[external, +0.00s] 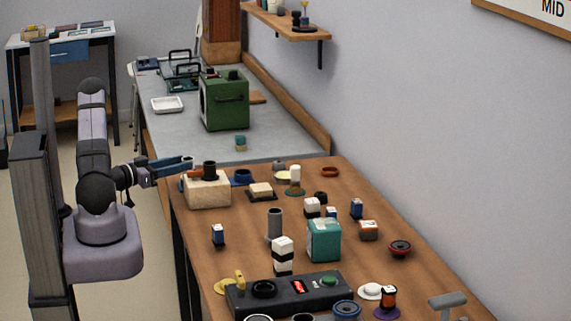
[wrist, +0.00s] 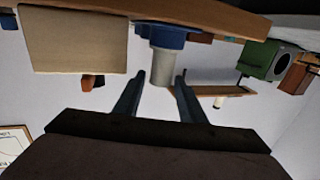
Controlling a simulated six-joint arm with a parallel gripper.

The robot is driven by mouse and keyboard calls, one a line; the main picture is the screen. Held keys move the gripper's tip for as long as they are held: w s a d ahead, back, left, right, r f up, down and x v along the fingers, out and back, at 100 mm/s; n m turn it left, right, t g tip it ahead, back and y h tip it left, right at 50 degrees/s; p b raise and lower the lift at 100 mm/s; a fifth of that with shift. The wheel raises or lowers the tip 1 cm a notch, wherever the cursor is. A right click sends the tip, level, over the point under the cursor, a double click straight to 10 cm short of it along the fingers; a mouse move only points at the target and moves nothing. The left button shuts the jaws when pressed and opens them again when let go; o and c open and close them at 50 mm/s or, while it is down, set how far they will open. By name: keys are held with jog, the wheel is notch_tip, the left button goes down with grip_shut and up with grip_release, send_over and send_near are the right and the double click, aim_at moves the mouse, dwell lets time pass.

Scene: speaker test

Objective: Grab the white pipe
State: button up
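In the wrist view, which is upside down, a pale upright cylinder (wrist: 162,68) shows between my fingertips, beyond or on a blue round piece (wrist: 160,37); I cannot tell which. It looks like the white pipe. My gripper (external: 190,162) is at the table's far left corner, beside the beige box (external: 207,191). In the wrist view my gripper (wrist: 158,78) has its fingers apart, with nothing visibly held.
A grey pipe (external: 275,222), a teal box (external: 324,240) and a black control box (external: 290,294) stand nearer. A green speaker (external: 225,100) stands on the grey bench behind.

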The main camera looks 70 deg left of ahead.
jog(key=shift+f, duration=1.05)
jog(key=shift+p+x, duration=1)
jog(key=shift+x, duration=2.65)
jog(key=shift+a, duration=0.1)
jog(key=shift+r, duration=0.1)
jog(key=c, duration=0.8)
